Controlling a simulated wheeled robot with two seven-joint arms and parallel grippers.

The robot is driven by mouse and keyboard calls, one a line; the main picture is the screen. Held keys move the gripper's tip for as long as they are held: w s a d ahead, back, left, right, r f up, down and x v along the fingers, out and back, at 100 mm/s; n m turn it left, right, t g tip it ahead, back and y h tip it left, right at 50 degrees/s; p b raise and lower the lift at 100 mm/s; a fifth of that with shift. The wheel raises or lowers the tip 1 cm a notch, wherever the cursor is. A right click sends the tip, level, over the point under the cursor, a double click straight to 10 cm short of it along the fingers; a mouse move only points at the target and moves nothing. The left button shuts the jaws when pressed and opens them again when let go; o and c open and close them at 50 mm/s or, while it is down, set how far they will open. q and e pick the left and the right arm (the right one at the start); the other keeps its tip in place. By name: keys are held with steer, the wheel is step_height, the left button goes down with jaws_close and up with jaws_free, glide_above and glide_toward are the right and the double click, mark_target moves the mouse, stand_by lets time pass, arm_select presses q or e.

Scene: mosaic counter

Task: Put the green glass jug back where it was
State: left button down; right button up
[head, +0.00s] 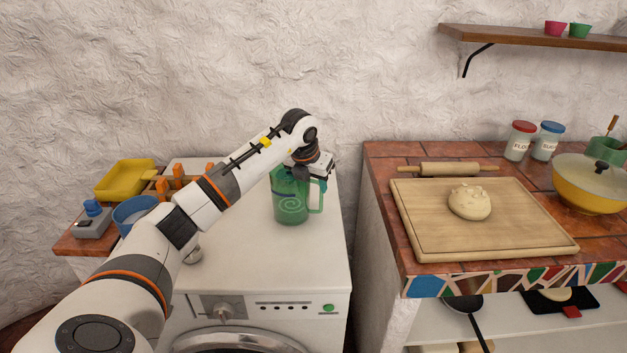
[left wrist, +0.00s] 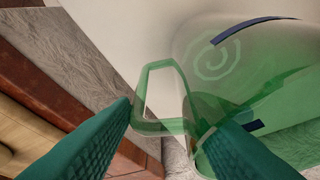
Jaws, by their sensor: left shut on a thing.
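The green glass jug (head: 291,205) is upright over the right back part of the white washing machine's top (head: 265,262); I cannot tell whether its base touches. It has a spiral mark and its handle points right in the head view. My left gripper (head: 308,174) is at the jug's upper part and shut on it. In the left wrist view, the two teal fingers (left wrist: 185,140) lie around part of the clear green jug (left wrist: 240,75), near its handle. The exact contact is hard to see through the glass. My right gripper is not in view.
Left of the jug are a yellow tray (head: 124,180), a blue bowl (head: 133,211) and orange-handled items. To the right, past a gap, the tiled counter (head: 388,165) holds a board (head: 430,235) with dough, a rolling pin (head: 448,169), jars and a yellow pot (head: 590,188). The machine's front right top is clear.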

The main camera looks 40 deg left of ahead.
arm_select(q)
steer(key=c, duration=0.8)
jaws_free()
steer(key=shift+r, duration=0.1)
steer(key=b+v, duration=0.1)
steer(key=v, duration=1.1)
